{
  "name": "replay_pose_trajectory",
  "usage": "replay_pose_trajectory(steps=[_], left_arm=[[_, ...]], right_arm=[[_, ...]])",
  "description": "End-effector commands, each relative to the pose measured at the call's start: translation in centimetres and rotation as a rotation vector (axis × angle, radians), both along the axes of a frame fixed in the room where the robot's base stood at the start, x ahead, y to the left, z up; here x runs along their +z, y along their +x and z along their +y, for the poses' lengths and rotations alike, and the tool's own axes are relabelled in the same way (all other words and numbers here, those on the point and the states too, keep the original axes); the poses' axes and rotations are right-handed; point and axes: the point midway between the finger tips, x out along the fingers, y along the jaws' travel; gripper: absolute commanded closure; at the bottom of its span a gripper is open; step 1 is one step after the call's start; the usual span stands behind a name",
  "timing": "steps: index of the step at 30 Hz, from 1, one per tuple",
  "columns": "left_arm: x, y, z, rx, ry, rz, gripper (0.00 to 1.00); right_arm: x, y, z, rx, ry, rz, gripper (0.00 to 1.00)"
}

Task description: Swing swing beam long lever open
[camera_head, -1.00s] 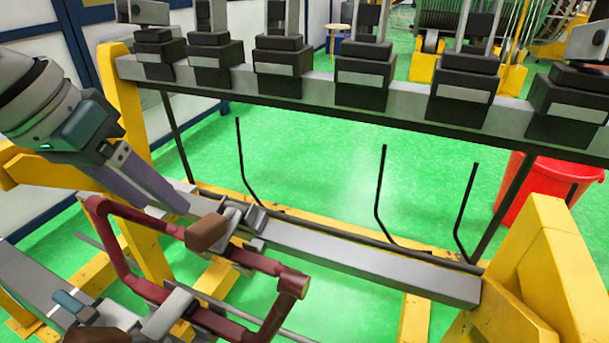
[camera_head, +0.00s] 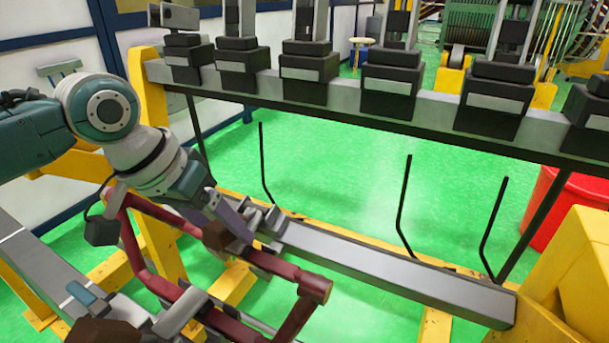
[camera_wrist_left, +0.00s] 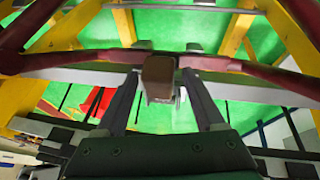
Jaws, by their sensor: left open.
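A dark red tubular frame (camera_head: 147,275) fills the lower left of the head view, beside a long grey beam (camera_head: 390,265). A brown block (camera_head: 218,237) sits on the red frame's upper bar. I cannot tell for sure which part is the long lever. My left gripper (camera_head: 240,222) is at the brown block, partly hidden behind it and the bar. In the left wrist view the open fingers lie on either side of the brown block (camera_wrist_left: 158,75), with gaps visible. My right gripper is not in view.
A second brown block (camera_head: 100,333) is at the lower left. A rail with several black clamps (camera_head: 387,95) crosses the top. Yellow supports (camera_head: 575,285) stand at both sides, and thin black bent rods (camera_head: 402,205) rise behind the beam. A red bin (camera_head: 550,215) is at the right.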

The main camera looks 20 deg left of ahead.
Motion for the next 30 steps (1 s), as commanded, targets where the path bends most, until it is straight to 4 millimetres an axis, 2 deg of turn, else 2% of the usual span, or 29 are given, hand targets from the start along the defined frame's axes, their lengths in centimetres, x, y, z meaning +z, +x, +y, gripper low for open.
replay_pose_trajectory(steps=[3,21,30], left_arm=[[0.03,0.00,-0.01,0.000,0.000,0.000,0.32],[0.03,-0.03,0.02,0.000,0.001,0.001,0.99],[0.02,-0.03,0.04,0.001,0.001,0.001,1.00]], right_arm=[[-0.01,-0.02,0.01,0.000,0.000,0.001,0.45],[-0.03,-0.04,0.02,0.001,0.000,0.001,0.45],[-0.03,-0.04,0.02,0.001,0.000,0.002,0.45]])
